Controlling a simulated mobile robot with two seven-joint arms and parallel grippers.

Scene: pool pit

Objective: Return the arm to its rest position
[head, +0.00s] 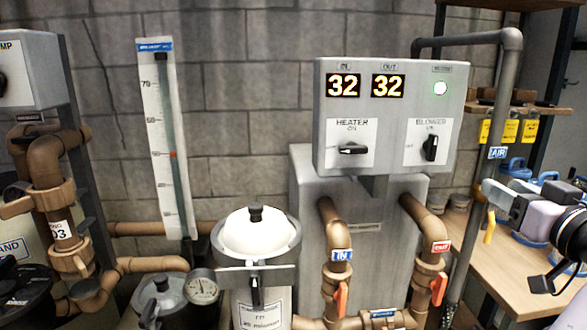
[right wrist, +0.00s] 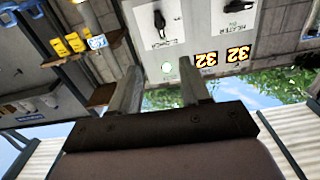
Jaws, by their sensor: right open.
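My right arm comes in at the right edge of the head view. Its gripper (head: 490,197) is in the air in front of the wooden workbench (head: 455,235), to the right of the grey control box (head: 393,75). In the right wrist view the gripper (right wrist: 160,68) has its two fingers apart with nothing between them. The control box shows upside down beyond the fingertips there, clear of them. My left gripper is in neither view.
A grey vertical pipe (head: 483,160) stands close to my right gripper. A white-lidded filter (head: 255,232) is left of it.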

